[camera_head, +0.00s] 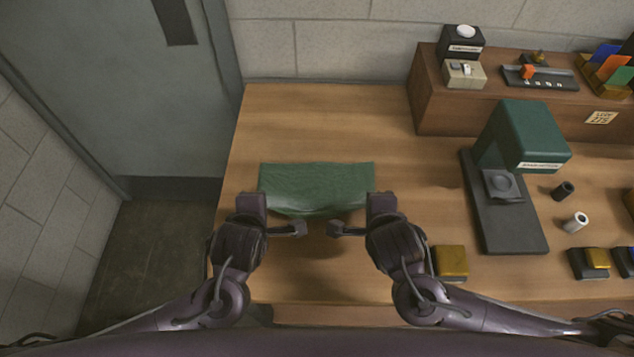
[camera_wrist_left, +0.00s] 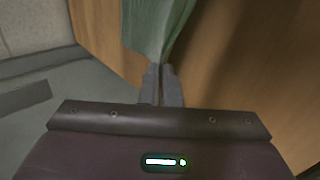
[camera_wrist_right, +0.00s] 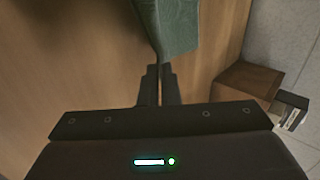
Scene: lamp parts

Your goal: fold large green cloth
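The large green cloth (camera_head: 318,183) hangs between my two grippers above the wooden table, with a shadow on the wood below it. It looks like a wide strip with a sagging near edge. My left gripper (camera_wrist_left: 160,70) is shut on the cloth's left end, which shows between its fingers in the left wrist view (camera_wrist_left: 160,25). My right gripper (camera_wrist_right: 160,70) is shut on the right end, which shows in the right wrist view (camera_wrist_right: 172,22). In the head view the fingertips are hidden behind the hands.
The wooden table (camera_head: 300,115) is clear behind the cloth. To the right stand a green-topped machine (camera_head: 525,135) on a dark base, a yellow block (camera_head: 450,262), a black cylinder (camera_head: 563,191) and a white cylinder (camera_head: 575,222). A wooden shelf (camera_head: 450,105) stands at the back right.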

